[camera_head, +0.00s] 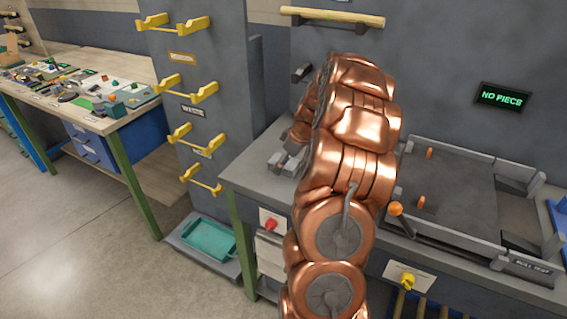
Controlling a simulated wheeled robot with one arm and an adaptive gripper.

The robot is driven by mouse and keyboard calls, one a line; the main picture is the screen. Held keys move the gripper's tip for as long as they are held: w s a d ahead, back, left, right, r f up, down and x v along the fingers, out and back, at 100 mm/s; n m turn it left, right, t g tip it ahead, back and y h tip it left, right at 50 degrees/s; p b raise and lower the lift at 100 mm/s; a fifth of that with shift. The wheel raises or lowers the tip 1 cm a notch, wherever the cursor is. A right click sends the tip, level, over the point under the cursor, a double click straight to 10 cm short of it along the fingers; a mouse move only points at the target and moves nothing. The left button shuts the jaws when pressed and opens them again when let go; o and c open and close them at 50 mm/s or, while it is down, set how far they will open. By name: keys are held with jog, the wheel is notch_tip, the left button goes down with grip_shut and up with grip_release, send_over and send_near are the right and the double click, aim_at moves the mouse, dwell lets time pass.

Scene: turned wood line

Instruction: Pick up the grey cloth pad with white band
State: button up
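I cannot make out a grey cloth pad with a white band. Small items on the left workbench (140,118) are too small to tell apart, and my arm hides part of the near bench. My copper arm rises through the middle of the view and bends over at the top. Grey parts that look like my gripper (282,160) show at the left of the arm, low over the near bench top (250,172). The arm covers much of them, so I cannot see whether the fingers are open or hold anything.
A grey post with yellow hooks (195,92) stands between the benches. A teal tray (208,238) lies at its foot. A railed grey fixture (450,190) with orange knobs fills the near bench's right. A "NO PIECE" display (502,97) hangs behind. Floor at left is clear.

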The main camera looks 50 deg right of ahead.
jog(key=c, duration=1.2)
jog(key=shift+r+b, duration=0.6)
jog(key=shift+r, duration=0.35)
jog(key=shift+b+v, duration=0.35)
jog(key=shift+v, duration=0.55)
jog(key=s+a+b, duration=0.1)
jog(key=s, duration=0.4)
jog(key=s+a+r+b, duration=0.1)
jog(key=s+a, duration=0.1)
jog(key=s, duration=0.3)
jog(key=s+a+b, duration=0.1)
jog(key=s+b, duration=0.1)
jog(key=s, duration=0.3)
jog(key=shift+a+r, duration=0.2)
jog(key=shift+a, duration=0.05)
